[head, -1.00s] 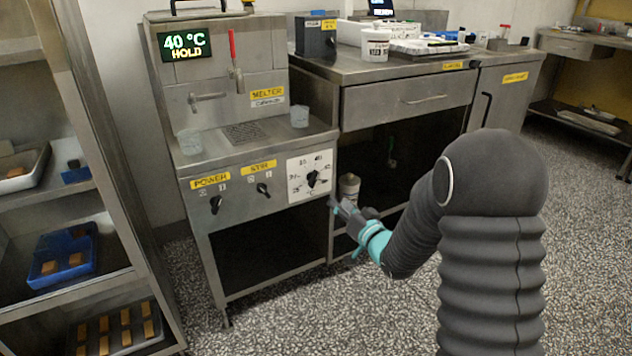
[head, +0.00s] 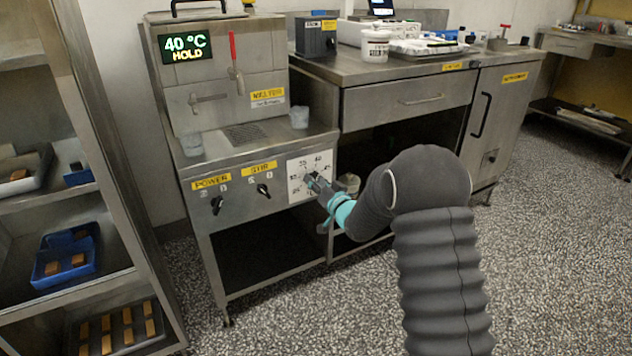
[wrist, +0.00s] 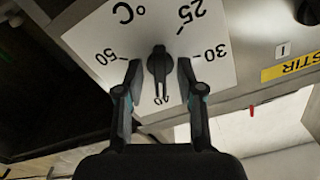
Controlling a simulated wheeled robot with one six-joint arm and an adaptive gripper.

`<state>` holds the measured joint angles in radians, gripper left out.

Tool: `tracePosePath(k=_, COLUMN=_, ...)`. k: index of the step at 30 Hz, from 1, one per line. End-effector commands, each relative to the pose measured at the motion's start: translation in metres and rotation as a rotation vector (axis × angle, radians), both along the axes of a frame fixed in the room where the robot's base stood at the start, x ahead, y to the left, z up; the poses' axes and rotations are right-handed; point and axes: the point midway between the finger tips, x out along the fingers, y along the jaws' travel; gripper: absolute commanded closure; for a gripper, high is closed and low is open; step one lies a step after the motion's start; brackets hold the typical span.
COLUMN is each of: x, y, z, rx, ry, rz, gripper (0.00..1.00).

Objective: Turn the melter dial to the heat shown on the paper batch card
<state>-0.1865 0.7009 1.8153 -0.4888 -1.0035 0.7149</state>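The melter dial (wrist: 158,65) is a black knob on a white plate (wrist: 90,35) marked in °C. In the wrist view, the scale appears upside down and the knob's narrow end lies toward the 40 mark. My gripper (wrist: 158,72) is open, with one finger on each side of the knob and a visible gap on both sides. In the head view, my gripper (head: 316,184) is at the dial plate (head: 324,160) and partly covers the knob. The melter display (head: 187,46) reads 40 °C HOLD. I cannot make out a paper batch card.
The POWER knob (head: 216,204) and STIR knob (head: 263,190) are left of the dial. A cup (head: 299,117) stands on the melter ledge above. A steel bench (head: 410,98) adjoins on the right. A rack (head: 105,150) with trays stands at the left.

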Motion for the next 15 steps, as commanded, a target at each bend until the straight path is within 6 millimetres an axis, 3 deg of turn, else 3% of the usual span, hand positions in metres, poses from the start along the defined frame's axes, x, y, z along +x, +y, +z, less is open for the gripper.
tracePosePath(k=8, x=0.0011, y=0.0009, z=-0.0001, rx=-0.001, ry=0.001, rz=0.000, gripper=0.62)
tracePosePath(k=12, x=0.0011, y=0.0009, z=0.0000, rx=0.000, ry=0.000, rz=0.000, gripper=0.95)
tracePosePath(k=13, x=0.0011, y=0.0009, z=0.0000, rx=0.000, ry=0.000, rz=0.000, gripper=1.00)
tracePosePath(k=15, x=0.0012, y=0.0010, z=0.0001, rx=0.000, ry=0.000, rz=0.000, gripper=1.00)
